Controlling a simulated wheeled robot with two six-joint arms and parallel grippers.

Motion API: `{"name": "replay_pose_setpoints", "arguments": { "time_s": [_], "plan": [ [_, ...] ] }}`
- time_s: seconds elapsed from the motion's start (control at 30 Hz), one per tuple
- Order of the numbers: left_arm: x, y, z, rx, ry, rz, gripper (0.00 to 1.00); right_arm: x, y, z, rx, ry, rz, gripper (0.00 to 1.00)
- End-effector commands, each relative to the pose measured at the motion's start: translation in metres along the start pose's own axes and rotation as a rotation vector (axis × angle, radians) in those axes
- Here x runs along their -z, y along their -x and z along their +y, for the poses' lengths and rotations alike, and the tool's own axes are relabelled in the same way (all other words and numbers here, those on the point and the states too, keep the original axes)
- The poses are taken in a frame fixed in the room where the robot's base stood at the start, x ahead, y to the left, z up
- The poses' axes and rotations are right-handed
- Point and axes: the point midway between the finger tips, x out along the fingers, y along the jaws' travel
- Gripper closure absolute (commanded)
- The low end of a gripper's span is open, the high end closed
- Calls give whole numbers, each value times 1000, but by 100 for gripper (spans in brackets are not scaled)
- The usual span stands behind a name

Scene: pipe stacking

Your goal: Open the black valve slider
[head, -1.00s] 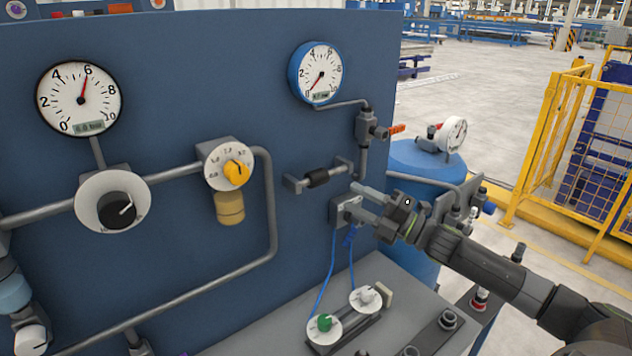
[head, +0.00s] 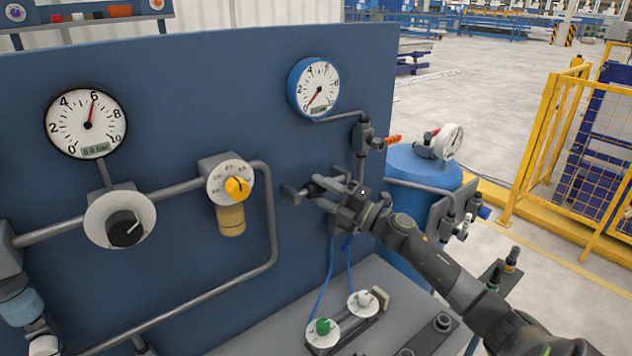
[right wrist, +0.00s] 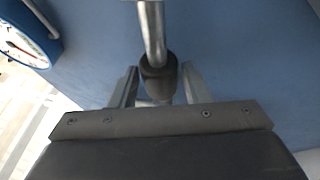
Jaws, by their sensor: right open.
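The black valve slider (right wrist: 158,72) is a dark sleeve on a thin metal pipe, seen in the right wrist view. My left gripper is not in view.
A blue-rimmed gauge (head: 314,87) sits above on the blue panel (head: 180,90). An orange-handled valve (head: 378,141) is close above my right gripper. Blue hoses (head: 332,270) run below to two white dials.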

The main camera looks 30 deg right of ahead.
Motion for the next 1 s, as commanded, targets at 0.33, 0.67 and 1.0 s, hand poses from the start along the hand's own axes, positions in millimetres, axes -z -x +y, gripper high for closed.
{"name": "replay_pose_setpoints", "arguments": {
  "time_s": [0.33,0.67,1.0],
  "plan": [
    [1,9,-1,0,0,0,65,1,-16,0,1,-1,1,58],
    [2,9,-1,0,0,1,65,1,-16,0,1,0,1,78],
    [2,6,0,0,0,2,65,-2,-14,-2,3,1,1,100]
  ]
}}
